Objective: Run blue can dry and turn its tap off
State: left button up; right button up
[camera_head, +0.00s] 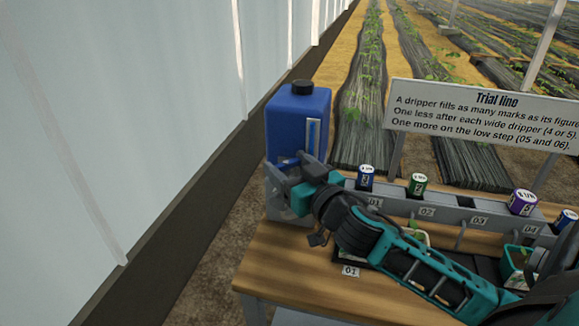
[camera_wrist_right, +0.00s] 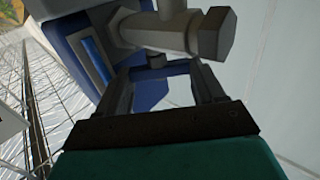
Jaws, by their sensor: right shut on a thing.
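The blue can (camera_head: 290,115), with a black cap and a pale gauge strip (camera_head: 313,137), stands upright on a grey support at the left end of the bench. I cannot read its level. My right gripper (camera_head: 290,172) is at the can's lower front and hides most of the tap. In the right wrist view, the can (camera_wrist_right: 62,25) and the tap's grey body (camera_wrist_right: 165,33) show just beyond the fingers. My right gripper (camera_wrist_right: 162,75) is shut on the tap, its fingers just below the grey body; the gripped part is mostly hidden. My left gripper is not in view.
The wooden bench (camera_head: 290,255) has a planted pot (camera_head: 515,268). A sign (camera_head: 480,118) stands behind. A pale wall (camera_head: 130,130) rises at left.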

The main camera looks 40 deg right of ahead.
dwell(0.4)
jog(key=o, duration=1)
jog(key=shift+o, duration=0.2)
jog(key=shift+d, duration=0.15)
jog(key=shift+w+m+h, duration=0.1)
jog(key=shift+m+h, duration=0.2)
jog(key=shift+h, duration=0.2)
